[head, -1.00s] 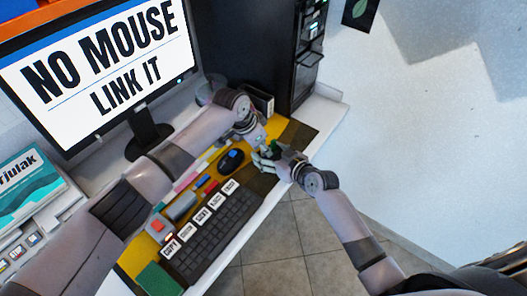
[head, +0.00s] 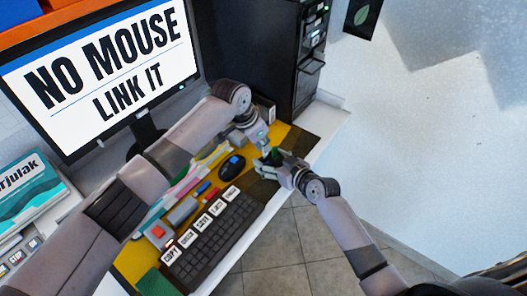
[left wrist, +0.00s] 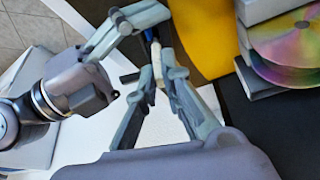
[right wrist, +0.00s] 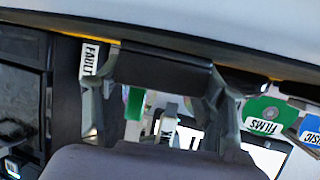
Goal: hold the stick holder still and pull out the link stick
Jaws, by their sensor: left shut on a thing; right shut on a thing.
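My left gripper (head: 264,147) is above my right gripper (head: 268,166) at the right end of the desk mat. In the left wrist view the left fingers (left wrist: 153,72) are closed together on a thin stick (left wrist: 148,42), which looks blue and is mostly hidden. My right gripper (right wrist: 163,85) is shut on a dark block (right wrist: 160,70), which appears to be the stick holder. A green piece (right wrist: 133,103) shows beside it. Whether the stick's lower end is still inside the holder is hidden by the fingers.
A black mouse (head: 232,166) and a keyboard (head: 215,240) lie left of the grippers on the yellow mat (head: 125,262). The monitor (head: 100,75) and black tower (head: 270,50) stand behind. Discs (left wrist: 290,40) show in the left wrist view. The desk's front edge is close.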

